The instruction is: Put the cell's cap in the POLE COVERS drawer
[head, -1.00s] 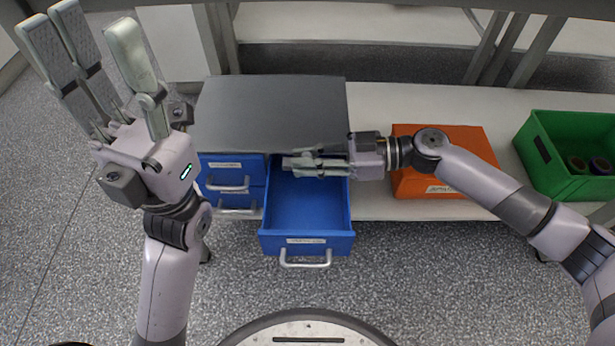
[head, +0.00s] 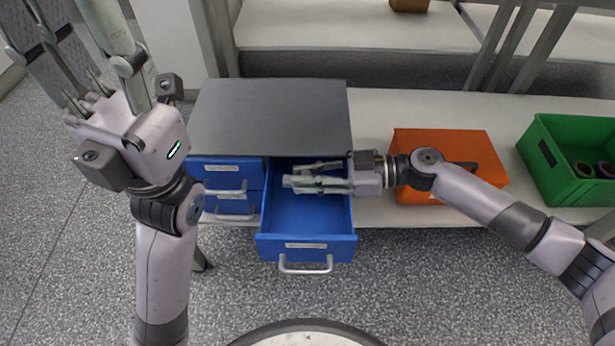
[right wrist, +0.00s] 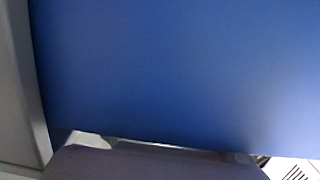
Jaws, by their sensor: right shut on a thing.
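The open blue drawer (head: 306,218) stands out from the grey-topped cabinet (head: 270,115), with a label on its front too small to read. My right gripper (head: 291,181) reaches in from the right over the back part of this drawer. Its fingers are shut on a small pale thing, apparently the cell's cap, mostly hidden by the fingers. The right wrist view is mostly filled by a blue surface (right wrist: 160,70), and the fingertips and cap cannot be made out there. My left gripper (head: 75,40) is raised at upper left, fingers spread and empty, tips partly cut off.
Two shut blue drawers, an upper one (head: 206,173) and a lower one (head: 212,204), are left of the open drawer. An orange bin (head: 480,165) stands right, under my right arm. A green bin (head: 550,180) holding round things is farther right.

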